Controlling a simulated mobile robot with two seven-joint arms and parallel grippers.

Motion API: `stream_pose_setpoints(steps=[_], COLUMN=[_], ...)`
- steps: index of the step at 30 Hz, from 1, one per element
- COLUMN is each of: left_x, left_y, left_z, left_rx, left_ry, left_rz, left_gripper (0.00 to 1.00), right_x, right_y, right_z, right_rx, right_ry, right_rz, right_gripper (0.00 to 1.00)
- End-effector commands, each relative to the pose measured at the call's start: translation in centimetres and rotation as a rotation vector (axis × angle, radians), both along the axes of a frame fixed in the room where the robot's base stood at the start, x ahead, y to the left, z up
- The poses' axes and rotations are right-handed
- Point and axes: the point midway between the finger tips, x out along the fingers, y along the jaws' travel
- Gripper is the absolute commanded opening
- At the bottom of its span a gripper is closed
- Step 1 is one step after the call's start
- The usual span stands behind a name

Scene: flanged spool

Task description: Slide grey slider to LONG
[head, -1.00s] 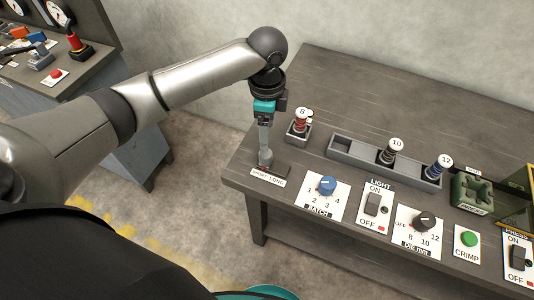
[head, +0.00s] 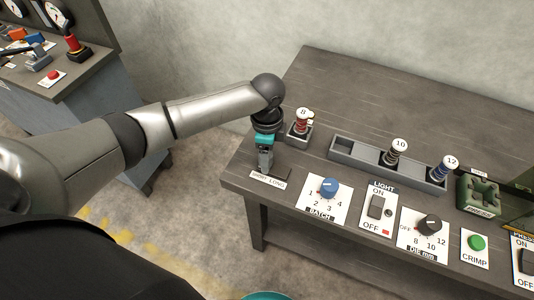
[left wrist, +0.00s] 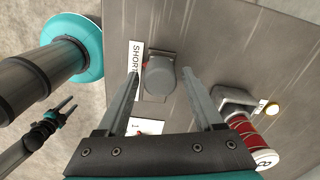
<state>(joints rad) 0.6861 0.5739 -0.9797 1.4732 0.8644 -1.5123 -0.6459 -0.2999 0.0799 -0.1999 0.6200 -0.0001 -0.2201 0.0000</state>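The grey slider (left wrist: 160,76) is a rounded grey knob on a dark plate, beside a white label (left wrist: 134,70) reading SHORT at its visible end. My left gripper (left wrist: 161,72) is open above it, with the knob between the two fingers in the picture and a gap on each side. In the head view my left gripper (head: 264,168) points down at the table's left front corner and hides the knob. The SHORT/LONG label (head: 267,180) lies in front of it. My right gripper (left wrist: 68,105) shows small in the left wrist view, its two prongs apart and empty.
A holder with a red spool marked 8 (head: 302,122) stands close right of my left gripper. The BATCH dial (head: 328,188) and LIGHT switch (head: 376,206) lie to the right. A grey rack (head: 372,163) with spools stands behind them.

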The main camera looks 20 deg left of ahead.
Motion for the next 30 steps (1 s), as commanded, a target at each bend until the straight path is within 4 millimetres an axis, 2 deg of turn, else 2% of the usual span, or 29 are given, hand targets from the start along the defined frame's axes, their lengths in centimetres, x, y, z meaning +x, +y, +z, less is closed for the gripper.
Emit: stream_pose_setpoints(steps=[2,17,30], left_x=[0.00,0.01,0.01], left_y=[-0.02,-0.02,-0.01], left_z=[0.02,0.04,0.05], left_rx=[0.000,0.000,0.000], left_ry=[0.000,0.000,0.000], left_rz=[0.000,0.000,0.000], left_gripper=[0.58,0.02,0.00], right_x=[0.00,0.00,0.00], right_y=[0.00,0.00,0.00], right_z=[0.00,0.00,0.00], right_rx=[0.000,0.000,0.000], right_ry=[0.000,0.000,0.000], right_rz=[0.000,0.000,0.000], right_gripper=[0.50,0.50,0.50])
